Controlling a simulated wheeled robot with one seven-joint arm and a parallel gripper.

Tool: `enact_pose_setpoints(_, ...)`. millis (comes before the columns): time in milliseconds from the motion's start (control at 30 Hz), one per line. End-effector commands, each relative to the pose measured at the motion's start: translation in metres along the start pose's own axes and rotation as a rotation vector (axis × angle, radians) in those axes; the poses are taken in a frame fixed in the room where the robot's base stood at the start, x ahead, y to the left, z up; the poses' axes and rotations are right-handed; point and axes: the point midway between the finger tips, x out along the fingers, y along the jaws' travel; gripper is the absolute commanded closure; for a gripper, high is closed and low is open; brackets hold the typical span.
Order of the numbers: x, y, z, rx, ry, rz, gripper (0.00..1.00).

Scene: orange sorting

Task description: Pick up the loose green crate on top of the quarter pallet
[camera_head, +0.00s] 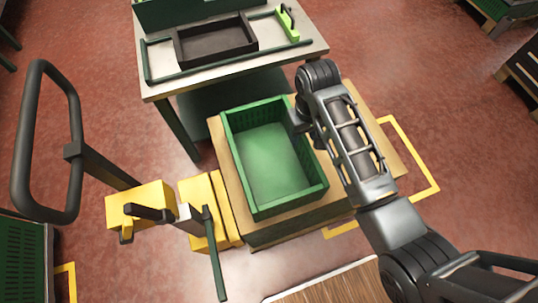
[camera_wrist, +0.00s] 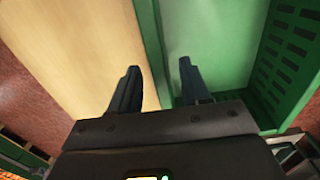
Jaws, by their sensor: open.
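The green crate (camera_head: 290,201) is empty and sits upright on the wooden top of the quarter pallet (camera_head: 393,152). My gripper (camera_head: 297,121) is at the crate's right wall, towards its far corner; the arm hides part of this in the head view. In the wrist view my gripper (camera_wrist: 158,82) is open. The crate's wall (camera_wrist: 149,35) runs between the two fingers. The left finger is over the bare pallet top (camera_wrist: 85,45) and the right finger is on the crate's inner side. I cannot tell whether either finger touches the wall.
A workbench (camera_head: 160,90) with a dark tray (camera_head: 215,41) stands just behind the pallet. A yellow pallet truck (camera_head: 140,206) with a black handle loop (camera_head: 22,150) is at the left. A yellow floor marking (camera_head: 412,155) lies to the right, with open red floor beyond.

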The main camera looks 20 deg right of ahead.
Motion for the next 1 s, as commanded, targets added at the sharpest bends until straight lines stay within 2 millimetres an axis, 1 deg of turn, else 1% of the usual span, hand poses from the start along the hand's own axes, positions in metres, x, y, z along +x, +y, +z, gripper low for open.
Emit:
enact_pose_setpoints(100, 0.019, 0.0, -0.001, 0.001, -0.004, 0.0, 0.53)
enact_pose_setpoints(233, 0.034, -0.001, -0.001, 0.001, -0.002, 0.0, 0.53)
enact_pose_setpoints(333, 0.039, -0.001, -0.001, 0.0, -0.001, 0.0, 0.53)
enact_pose_setpoints(567, 0.04, -0.001, -0.001, 0.0, 0.0, 0.0, 0.54)
enact_pose_setpoints(1000, 0.04, -0.001, -0.001, 0.0, 0.0, 0.0, 0.96)
